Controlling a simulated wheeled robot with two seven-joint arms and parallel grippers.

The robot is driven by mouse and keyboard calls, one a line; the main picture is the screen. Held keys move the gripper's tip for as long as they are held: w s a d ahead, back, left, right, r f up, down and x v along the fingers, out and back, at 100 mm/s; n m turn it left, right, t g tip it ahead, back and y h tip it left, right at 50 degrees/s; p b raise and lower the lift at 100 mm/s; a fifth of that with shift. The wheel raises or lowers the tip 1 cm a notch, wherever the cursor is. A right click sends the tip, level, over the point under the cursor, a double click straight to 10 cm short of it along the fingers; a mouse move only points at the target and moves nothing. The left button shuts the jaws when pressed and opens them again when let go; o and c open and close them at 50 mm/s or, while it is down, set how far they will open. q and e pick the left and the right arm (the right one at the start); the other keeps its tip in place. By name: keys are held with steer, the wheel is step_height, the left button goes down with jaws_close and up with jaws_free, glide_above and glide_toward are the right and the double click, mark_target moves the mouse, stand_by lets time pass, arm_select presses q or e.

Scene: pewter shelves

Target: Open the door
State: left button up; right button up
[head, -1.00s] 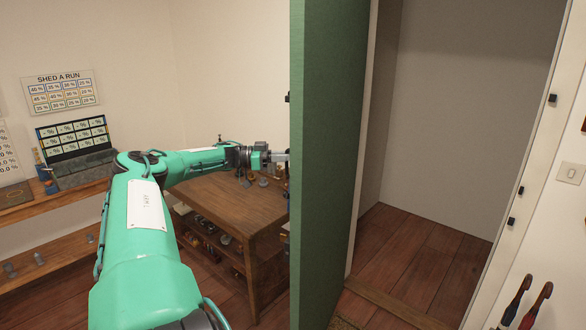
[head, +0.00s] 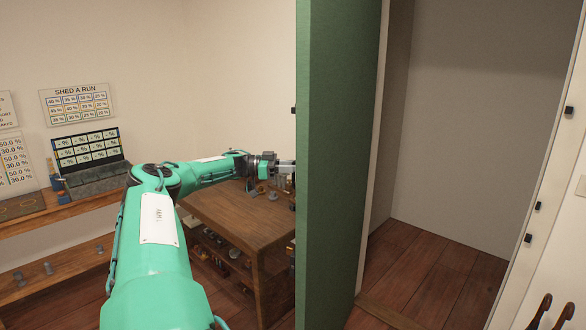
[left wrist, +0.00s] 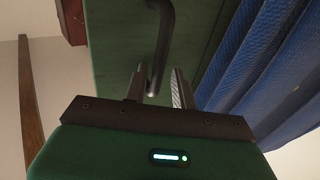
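The green door (head: 345,160) stands open, seen nearly edge-on in the middle of the head view, with the doorway to its right. My left arm reaches to the door's left side. My left gripper (head: 285,165) is there, its tips partly hidden by the door's edge. In the left wrist view, the dark bar handle (left wrist: 166,35) runs down the green door face. The fingers of my left gripper (left wrist: 158,88) are apart, with the handle's lower end between them, closer to the left finger. A gap shows on its right. My right gripper is not in view.
A wooden table (head: 235,215) stands left of the door, under my left arm. A wall shelf (head: 60,220) is farther left. The doorway floor (head: 430,270) is clear. Dark curved handles (head: 540,312) show at the lower right. Blue ribbed material (left wrist: 255,65) is right of the gripper.

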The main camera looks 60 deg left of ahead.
arm_select(q)
steer(key=shift+s+f, duration=0.1)
steer(key=shift+s, duration=0.05)
steer(key=b+v, duration=0.2)
steer(key=v, duration=1.1)
steer(key=shift+s+a, duration=0.15)
steer(key=shift+s, duration=0.05)
